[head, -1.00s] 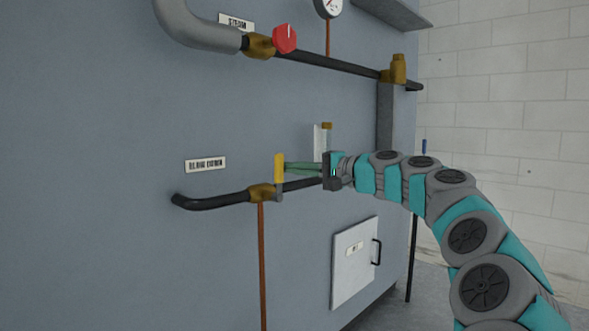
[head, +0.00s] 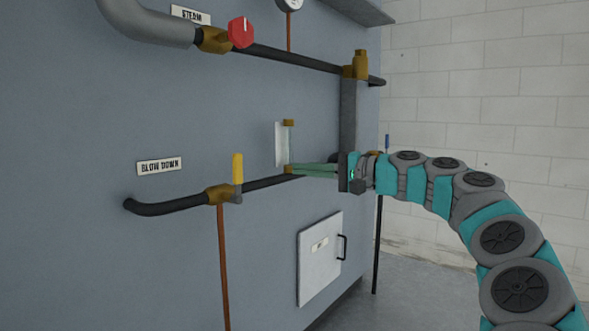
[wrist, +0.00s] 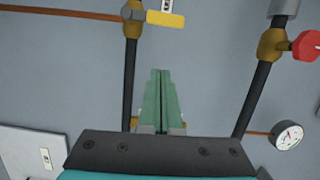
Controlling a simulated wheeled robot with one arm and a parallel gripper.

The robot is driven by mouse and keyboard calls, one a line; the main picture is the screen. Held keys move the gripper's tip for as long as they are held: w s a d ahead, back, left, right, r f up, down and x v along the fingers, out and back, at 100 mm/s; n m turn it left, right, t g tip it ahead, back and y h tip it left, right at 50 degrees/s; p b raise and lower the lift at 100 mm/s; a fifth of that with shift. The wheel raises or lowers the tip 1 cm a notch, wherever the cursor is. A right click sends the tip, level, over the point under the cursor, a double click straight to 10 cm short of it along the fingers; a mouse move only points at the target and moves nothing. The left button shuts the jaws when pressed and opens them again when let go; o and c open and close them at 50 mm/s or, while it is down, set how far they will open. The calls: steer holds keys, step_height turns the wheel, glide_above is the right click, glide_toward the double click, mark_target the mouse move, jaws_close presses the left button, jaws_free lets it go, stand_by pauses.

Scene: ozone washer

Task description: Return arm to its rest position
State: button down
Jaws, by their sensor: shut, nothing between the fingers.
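My gripper (head: 292,170) is at the end of my teal and grey arm, extended in from the right in the head view. Its green fingers are together with nothing between them. They point left, in front of the grey machine wall, and are apart from the yellow valve handle (head: 237,169) on the blow-down pipe. In the wrist view the closed fingers (wrist: 161,72) point up the picture, between the two dark pipes. The yellow handle (wrist: 165,19) lies beyond the fingertips there.
A red valve knob (head: 240,32) sits on the upper steam pipe. A gauge glass (head: 283,145) stands behind the fingertips. A white hatch (head: 319,258) with a black handle is below. A gauge (wrist: 289,136) shows in the wrist view. The floor right of the machine looks clear.

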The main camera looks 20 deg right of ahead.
stand_by(0.4)
steer(key=s+a+f+n+g+h+p, duration=0.1)
steer(key=s+a+f+n+g, duration=0.15)
steer(key=s+a, duration=0.4)
steer(key=s+a+f+n+g+p, duration=0.1)
steer(key=s+a+f+n+g, duration=0.15)
steer(key=a, duration=0.65)
steer(key=s+a+f+n+g+h+p, duration=0.15)
steer(key=s+a+f+g+h, duration=0.3)
steer(key=s+f, duration=0.6)
steer(key=s+d+f+g+h+p, duration=0.1)
steer(key=s+d+f+h, duration=0.3)
steer(key=s+f, duration=0.5)
steer(key=s+d+f+g+h+p, duration=0.1)
steer(key=s+d+f+h, duration=0.3)
steer(key=s, duration=1.2)
steer(key=d+f+n+g, duration=0.1)
steer(key=d+f, duration=0.3)
steer(key=f, duration=0.1)
steer(key=shift+d+f+g, duration=0.35)
steer(key=shift+f, duration=0.05)
